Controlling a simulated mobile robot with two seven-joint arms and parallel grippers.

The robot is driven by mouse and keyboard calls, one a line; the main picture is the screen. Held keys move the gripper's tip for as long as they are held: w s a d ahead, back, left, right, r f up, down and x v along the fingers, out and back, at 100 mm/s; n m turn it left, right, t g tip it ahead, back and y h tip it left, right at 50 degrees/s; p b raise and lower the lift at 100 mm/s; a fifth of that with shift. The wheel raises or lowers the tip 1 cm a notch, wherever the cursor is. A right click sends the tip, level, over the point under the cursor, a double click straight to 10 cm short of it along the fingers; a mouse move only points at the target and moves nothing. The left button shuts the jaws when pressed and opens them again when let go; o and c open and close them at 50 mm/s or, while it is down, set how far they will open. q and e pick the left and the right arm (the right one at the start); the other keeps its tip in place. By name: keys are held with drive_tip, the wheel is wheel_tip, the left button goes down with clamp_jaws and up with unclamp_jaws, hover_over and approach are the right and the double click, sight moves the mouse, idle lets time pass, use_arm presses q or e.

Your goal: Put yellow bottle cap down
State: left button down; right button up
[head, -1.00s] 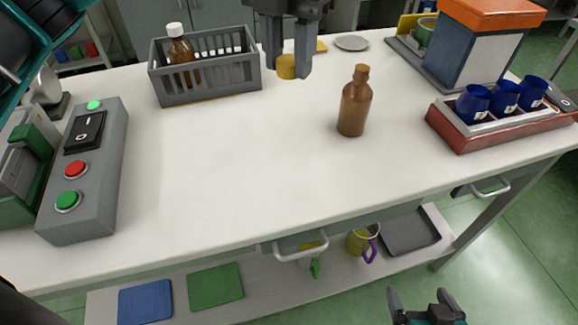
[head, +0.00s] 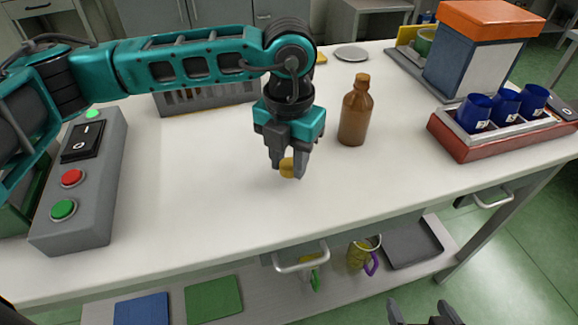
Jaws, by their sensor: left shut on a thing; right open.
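The yellow bottle cap (head: 287,168) is between the fingers of my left gripper (head: 288,166), which is shut on it. The gripper points down over the middle of the white table (head: 200,220). The cap is low over the tabletop; I cannot tell whether it touches. A brown bottle (head: 355,112) stands upright to the right of the gripper, apart from it. My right gripper (head: 423,312) is at the bottom edge, partly cut off, open and empty, in front of the table.
A grey crate (head: 205,97) stands behind my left arm, mostly hidden. A control box (head: 82,185) with buttons is at left. A red tray (head: 470,148) with blue cups (head: 505,106) and an orange-topped machine (head: 475,65) are at right. The front middle of the table is clear.

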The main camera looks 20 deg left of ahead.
sight(289, 165)
use_arm(q)
drive_tip(key=shift+f, duration=1.15)
drive_tip(key=shift+f, duration=0.25)
drive_tip(key=c, duration=0.8)
unclamp_jaws()
drive_tip(key=shift+r, duration=0.1)
wheel_tip(289, 165, up, 12)
drive_tip(key=shift+r+p, duration=0.15)
drive_tip(key=shift+p, duration=0.15)
drive_tip(key=shift+s, duration=0.1)
